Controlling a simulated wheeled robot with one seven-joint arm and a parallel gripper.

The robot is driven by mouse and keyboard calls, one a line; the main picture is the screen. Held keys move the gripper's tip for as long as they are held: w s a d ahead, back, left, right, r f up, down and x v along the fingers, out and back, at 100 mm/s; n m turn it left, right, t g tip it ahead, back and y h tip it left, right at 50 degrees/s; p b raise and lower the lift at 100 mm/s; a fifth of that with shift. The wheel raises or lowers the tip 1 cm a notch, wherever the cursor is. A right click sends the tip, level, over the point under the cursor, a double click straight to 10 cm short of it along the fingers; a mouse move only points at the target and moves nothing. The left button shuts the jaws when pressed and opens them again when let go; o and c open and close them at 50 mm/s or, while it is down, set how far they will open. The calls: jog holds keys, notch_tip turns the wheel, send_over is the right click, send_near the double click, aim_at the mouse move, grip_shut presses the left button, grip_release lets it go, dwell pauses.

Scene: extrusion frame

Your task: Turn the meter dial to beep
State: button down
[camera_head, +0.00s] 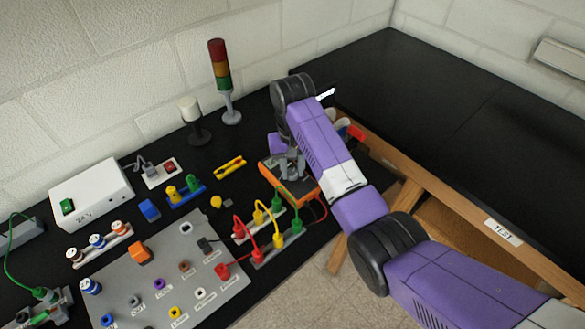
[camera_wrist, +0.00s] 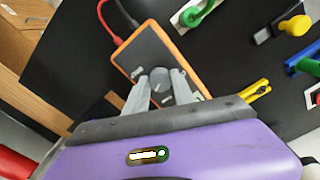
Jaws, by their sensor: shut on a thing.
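The meter (camera_wrist: 150,45) is a dark box with an orange rim, lying on the black bench top. In the head view its orange edge (camera_head: 300,192) shows below my arm. The dial (camera_wrist: 160,80) is a round grey knob on the meter's face. My gripper (camera_wrist: 161,76) is over the meter with its two grey fingers on either side of the dial, shut on it. In the head view my gripper (camera_head: 291,165) points down at the meter and the dial is hidden. Any dial markings are too small to read.
Red leads (camera_wrist: 110,25) run from the meter. Several coloured plugs and cables (camera_head: 262,215) stand close to its left. A yellow tool (camera_head: 230,167) lies near it. A signal tower (camera_head: 222,80) and a white-topped lamp (camera_head: 192,115) stand behind. The bench at right (camera_head: 440,100) is clear.

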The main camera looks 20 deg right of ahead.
jog(key=m, duration=0.4)
jog(key=shift+r, duration=0.1)
dwell(1.2)
jog(key=c, duration=1.1)
grip_release()
jog(key=shift+o, duration=0.2)
